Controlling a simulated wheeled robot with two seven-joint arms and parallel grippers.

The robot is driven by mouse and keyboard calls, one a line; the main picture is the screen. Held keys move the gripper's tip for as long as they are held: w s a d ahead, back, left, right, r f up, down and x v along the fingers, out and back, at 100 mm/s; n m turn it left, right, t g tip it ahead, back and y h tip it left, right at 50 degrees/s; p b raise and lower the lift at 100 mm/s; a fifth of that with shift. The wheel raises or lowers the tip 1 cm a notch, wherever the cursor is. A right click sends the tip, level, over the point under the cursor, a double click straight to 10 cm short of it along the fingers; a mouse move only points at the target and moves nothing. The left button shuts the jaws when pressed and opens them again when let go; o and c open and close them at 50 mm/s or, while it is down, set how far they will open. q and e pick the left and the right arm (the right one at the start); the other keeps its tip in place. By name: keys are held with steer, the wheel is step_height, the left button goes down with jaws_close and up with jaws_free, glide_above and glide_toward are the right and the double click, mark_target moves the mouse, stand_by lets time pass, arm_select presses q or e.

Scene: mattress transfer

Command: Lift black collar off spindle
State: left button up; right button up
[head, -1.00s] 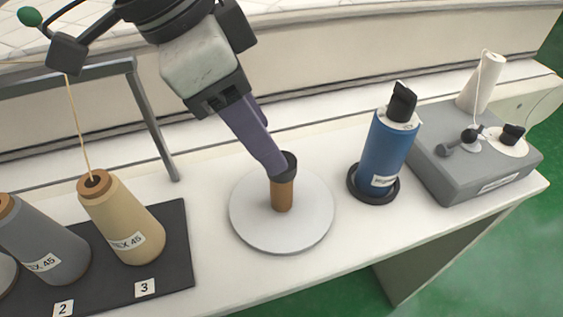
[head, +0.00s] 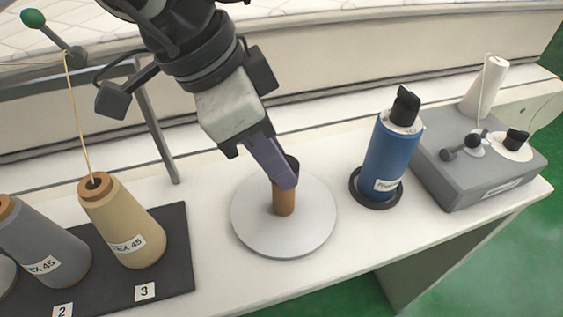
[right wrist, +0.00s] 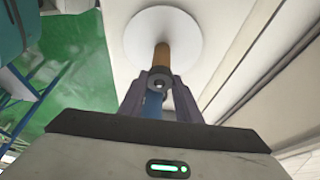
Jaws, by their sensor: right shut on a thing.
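The black collar (head: 293,165) sits around the top of the brown spindle (head: 284,203), which stands upright on a round pale disc (head: 310,225). My right gripper (head: 284,178) comes down from above, its purple fingers at the collar, partly covering it. In the right wrist view the fingers lie on both sides of the collar (right wrist: 158,79), shut on it, with the spindle (right wrist: 162,55) and disc (right wrist: 180,25) beyond. Whether the collar has risen on the spindle cannot be told. My left gripper is not in view.
At left, thread cones (head: 125,225) stand on a black mat (head: 175,260) before a grey frame (head: 155,130).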

steer(key=shift+r, duration=0.1)
step_height(320, 180, up, 10)
steer(key=p, duration=0.1)
stand_by(0.4)
